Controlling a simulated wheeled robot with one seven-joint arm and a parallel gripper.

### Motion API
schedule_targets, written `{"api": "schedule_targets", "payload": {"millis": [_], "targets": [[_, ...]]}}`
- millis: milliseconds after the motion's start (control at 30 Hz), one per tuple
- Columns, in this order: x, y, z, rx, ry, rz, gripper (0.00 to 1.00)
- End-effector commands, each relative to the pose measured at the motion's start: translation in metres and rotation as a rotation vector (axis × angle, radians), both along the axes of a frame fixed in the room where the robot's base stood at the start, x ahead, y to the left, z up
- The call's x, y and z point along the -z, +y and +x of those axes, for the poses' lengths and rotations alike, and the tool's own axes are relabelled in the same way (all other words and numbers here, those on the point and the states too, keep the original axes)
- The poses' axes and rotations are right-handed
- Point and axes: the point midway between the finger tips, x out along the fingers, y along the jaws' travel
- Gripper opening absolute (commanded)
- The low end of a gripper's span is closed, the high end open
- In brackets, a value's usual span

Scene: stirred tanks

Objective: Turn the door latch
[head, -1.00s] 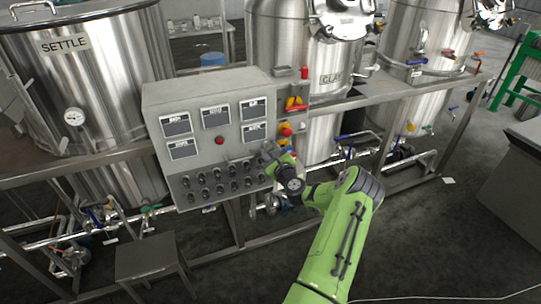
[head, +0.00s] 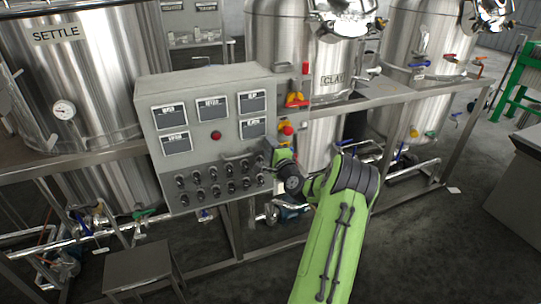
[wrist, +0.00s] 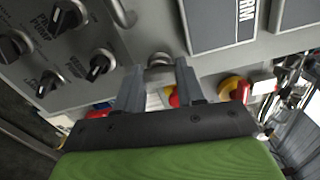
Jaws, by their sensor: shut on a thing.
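The door latch (wrist: 158,59) is a small round metal piece on the face of the grey control cabinet (head: 148,100). In the wrist view it shows between the tips of my gripper (wrist: 160,72), which is shut on it with one finger on either side. In the head view my gripper (head: 262,156) is at the cabinet's right edge, above the rows of dark knobs. The latch itself is hidden there by my gripper, and its turn angle is hard to tell.
Dark rotary knobs (wrist: 98,64) lie left of the fingers, and a red-and-yellow stop button (wrist: 234,88) lies to the right. Steel tanks (head: 290,50) and frame rails stand behind the cabinet. A stool (head: 138,264) stands at lower left; open floor is at right.

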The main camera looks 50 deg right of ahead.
Motion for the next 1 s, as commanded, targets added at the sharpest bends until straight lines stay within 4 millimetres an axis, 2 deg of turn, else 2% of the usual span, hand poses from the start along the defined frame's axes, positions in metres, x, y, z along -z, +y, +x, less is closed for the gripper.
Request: {"api": "schedule_targets", "payload": {"millis": [300, 867, 900, 1000], "targets": [[0.0024, 0.0006, 0.0002, -0.001, 0.065, -0.102, 0.08], [0.0014, 0.0007, 0.0003, -0.002, 0.078, -0.122, 0.08], [0.0015, 0.0007, 0.0003, -0.002, 0.078, -0.122, 0.44], [0.0012, 0.0005, 0.0002, -0.001, 0.078, -0.122, 0.60]]}}
